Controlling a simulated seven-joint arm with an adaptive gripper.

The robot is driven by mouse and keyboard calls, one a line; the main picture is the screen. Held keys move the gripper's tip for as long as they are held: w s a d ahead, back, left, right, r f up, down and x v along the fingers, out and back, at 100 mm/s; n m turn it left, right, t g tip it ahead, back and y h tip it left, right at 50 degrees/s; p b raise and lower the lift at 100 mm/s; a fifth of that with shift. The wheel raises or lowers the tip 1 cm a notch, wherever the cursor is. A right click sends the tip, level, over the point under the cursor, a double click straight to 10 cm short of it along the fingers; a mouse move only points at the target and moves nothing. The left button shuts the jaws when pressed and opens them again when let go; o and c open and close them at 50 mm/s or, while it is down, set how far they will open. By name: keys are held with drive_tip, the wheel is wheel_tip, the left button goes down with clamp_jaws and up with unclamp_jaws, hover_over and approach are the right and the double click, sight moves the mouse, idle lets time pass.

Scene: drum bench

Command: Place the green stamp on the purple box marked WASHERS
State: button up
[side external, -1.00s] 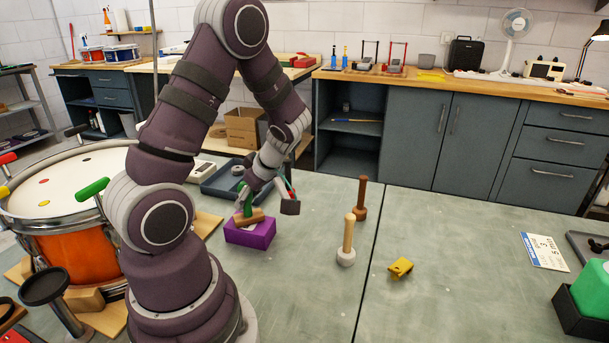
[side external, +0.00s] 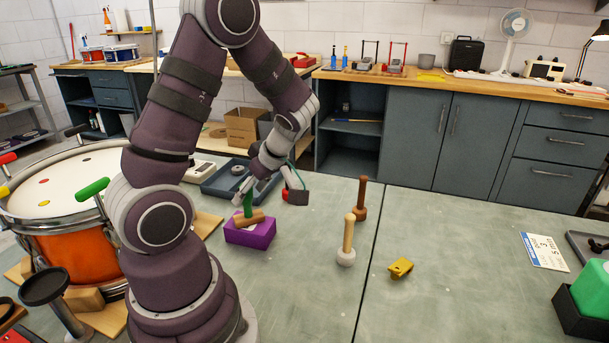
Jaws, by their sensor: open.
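The green stamp (side external: 248,205), with a green handle and a wooden base, rests on top of the purple box (side external: 250,236). The box sits on the grey-green bench; I cannot make out any marking on it. There is a pale patch on its top beside the stamp's base. My gripper (side external: 268,197) is open just above the stamp, with one finger near the handle and the other out to the right. It appears clear of the handle.
A wooden mallet (side external: 347,240) and a brown-handled tool (side external: 361,200) stand to the right. A yellow piece (side external: 400,268) lies on the bench. A dark tray (side external: 222,182) is behind the box. An orange drum (side external: 75,258) stands left. The bench's right half is mostly clear.

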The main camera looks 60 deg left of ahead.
drive_tip(key=v, duration=0.9)
drive_tip(key=d+r+m+t+h, duration=0.1)
drive_tip(key=d+m+t+h, duration=0.2)
drive_tip(key=d+m, duration=0.4)
drive_tip(key=d+r+m+t+h, duration=0.2)
drive_tip(key=d+m+t, duration=0.3)
drive_tip(key=m, duration=1.1)
drive_tip(key=d, duration=0.2)
drive_tip(key=shift+s+d+r+m+t+h, duration=0.15)
drive_tip(key=shift+d+r+m+t+h, duration=0.15)
drive_tip(key=shift+h, duration=0.1)
